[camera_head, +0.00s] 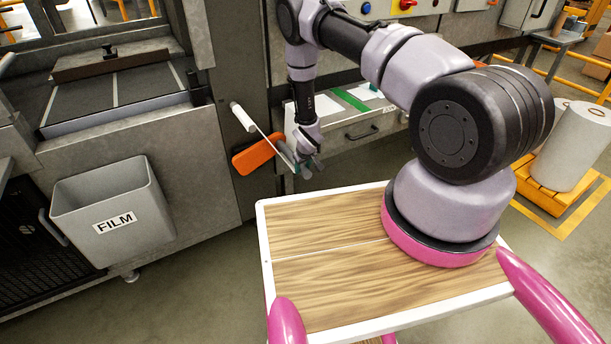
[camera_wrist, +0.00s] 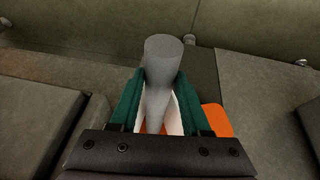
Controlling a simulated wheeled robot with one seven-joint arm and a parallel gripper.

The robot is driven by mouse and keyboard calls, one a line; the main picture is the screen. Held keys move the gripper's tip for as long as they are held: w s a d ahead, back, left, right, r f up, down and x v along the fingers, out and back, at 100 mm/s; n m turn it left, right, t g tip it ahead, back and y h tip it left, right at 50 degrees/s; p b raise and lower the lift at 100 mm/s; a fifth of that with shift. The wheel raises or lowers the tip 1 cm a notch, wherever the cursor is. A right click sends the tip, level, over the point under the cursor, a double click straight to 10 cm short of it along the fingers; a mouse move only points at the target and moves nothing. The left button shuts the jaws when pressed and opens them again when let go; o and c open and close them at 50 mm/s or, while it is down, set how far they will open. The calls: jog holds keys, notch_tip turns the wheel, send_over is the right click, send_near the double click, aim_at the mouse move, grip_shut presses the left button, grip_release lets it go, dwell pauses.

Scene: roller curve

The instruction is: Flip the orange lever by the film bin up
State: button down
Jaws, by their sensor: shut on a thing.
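The orange lever part (camera_head: 254,157) is a flat rounded piece on the grey machine's side, right of the grey film bin (camera_head: 105,212) and a little higher. A thin rod with a white cylindrical end (camera_head: 243,117) slants from upper left towards my gripper (camera_head: 302,165). In the wrist view my gripper (camera_wrist: 160,92) has its green-padded fingers shut on a grey cylindrical handle (camera_wrist: 162,52). Orange also shows behind the right finger (camera_wrist: 217,120). How the handle joins the orange part is hidden by the fingers.
My wooden-topped base fills the lower middle. A drawer (camera_head: 350,135) is just right of my gripper. A white roll (camera_head: 575,145) stands on an orange pallet at the right. Open floor lies between the bin and my base.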

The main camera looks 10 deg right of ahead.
jog(key=s+a+r+h, duration=0.1)
jog(key=s+a+r, duration=0.1)
jog(key=a+r, duration=0.3)
jog(key=shift+a+r+n+t+h, duration=0.3)
jog(key=shift+a+r, duration=0.1)
jog(key=shift+r, duration=0.2)
dwell(0.5)
jog(key=shift+c, duration=1.8)
grip_release()
jog(key=shift+a, duration=0.1)
jog(key=shift+w+d, duration=0.1)
jog(key=shift+d, duration=0.15)
jog(key=shift+r, duration=0.2)
jog(key=v, duration=1)
jog(key=shift+r, duration=0.2)
